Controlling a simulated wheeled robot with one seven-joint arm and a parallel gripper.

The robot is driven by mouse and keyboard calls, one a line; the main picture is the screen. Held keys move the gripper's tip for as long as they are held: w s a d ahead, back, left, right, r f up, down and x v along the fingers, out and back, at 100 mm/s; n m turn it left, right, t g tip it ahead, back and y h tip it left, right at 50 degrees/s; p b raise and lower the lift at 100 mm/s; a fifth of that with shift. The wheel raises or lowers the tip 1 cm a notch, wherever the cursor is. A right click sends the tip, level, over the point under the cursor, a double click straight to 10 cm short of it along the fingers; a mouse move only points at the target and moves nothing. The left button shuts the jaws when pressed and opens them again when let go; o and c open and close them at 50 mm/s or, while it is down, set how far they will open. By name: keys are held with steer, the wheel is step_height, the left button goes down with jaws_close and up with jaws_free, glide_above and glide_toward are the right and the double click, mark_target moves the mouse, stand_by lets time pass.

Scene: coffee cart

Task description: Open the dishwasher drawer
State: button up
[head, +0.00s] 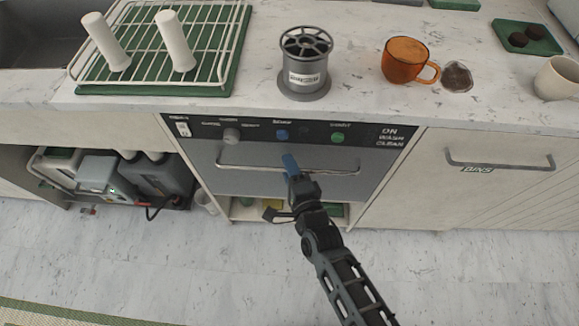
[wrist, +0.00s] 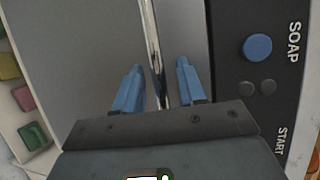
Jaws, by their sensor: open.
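The dishwasher drawer (head: 250,183) has a grey front under a black control panel (head: 240,131), and it looks shut. Its long metal handle (head: 235,166) runs across the front. My gripper (head: 290,165) is at the middle of the handle. In the wrist view the handle bar (wrist: 152,55) passes between the two blue fingers of my gripper (wrist: 158,88). The fingers are open, one on each side of the bar, with gaps to it. The grey drawer front (wrist: 90,40) also shows behind them.
The counter above holds a drying rack (head: 150,45), a metal spool-like stand (head: 305,65) and an orange cup (head: 405,60). A bins drawer (head: 480,185) is at the right. An open shelf lies below the drawer. The floor (head: 200,270) in front is clear.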

jaws_close()
stand_by(0.4)
